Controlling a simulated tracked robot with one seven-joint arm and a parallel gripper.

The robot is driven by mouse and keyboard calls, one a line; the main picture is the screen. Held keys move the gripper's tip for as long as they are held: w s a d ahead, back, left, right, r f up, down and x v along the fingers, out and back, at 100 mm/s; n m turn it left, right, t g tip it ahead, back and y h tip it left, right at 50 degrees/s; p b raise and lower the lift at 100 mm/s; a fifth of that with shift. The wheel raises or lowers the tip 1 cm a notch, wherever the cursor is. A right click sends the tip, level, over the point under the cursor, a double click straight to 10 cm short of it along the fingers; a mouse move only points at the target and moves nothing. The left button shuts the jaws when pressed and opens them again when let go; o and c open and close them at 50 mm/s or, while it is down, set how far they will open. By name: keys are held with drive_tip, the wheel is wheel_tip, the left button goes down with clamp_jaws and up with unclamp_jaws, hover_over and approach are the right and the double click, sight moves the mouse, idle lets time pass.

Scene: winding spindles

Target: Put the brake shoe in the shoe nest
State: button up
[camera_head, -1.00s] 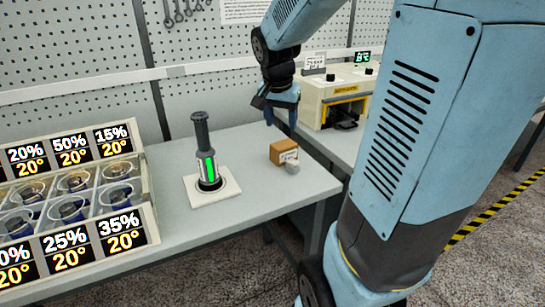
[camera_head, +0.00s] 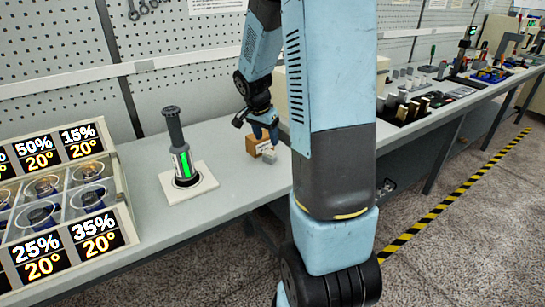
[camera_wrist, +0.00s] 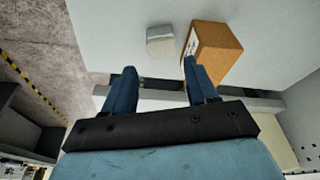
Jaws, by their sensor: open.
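A small pale grey block with a rounded side, which looks like the brake shoe (camera_wrist: 160,42), lies on the light grey bench just beyond my fingertips in the wrist view. It also shows small in the head view (camera_head: 270,157). A brown box (camera_wrist: 216,52) with a white label stands close beside it, to its right in the wrist view. My gripper (camera_wrist: 159,67) is open and empty, its fingers spread wider than the grey block. The right fingertip overlaps the brown box in view; I cannot tell if they touch. I cannot make out which thing is the shoe nest.
A dark spindle (camera_head: 174,130) with a green display stands on a white base plate (camera_head: 204,184) left of my gripper. A rack (camera_head: 119,200) of cups with percentage labels is at far left. Tools and parts fill the right bench. Bare bench lies around the base plate.

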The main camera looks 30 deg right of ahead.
sight(269, 151)
drive_tip(key=shift+x, duration=3.5)
drive_tip(key=shift+w+a, duration=0.1)
drive_tip(key=shift+w, duration=0.1)
drive_tip(key=c, duration=0.9)
drive_tip(key=shift+r, duration=0.1)
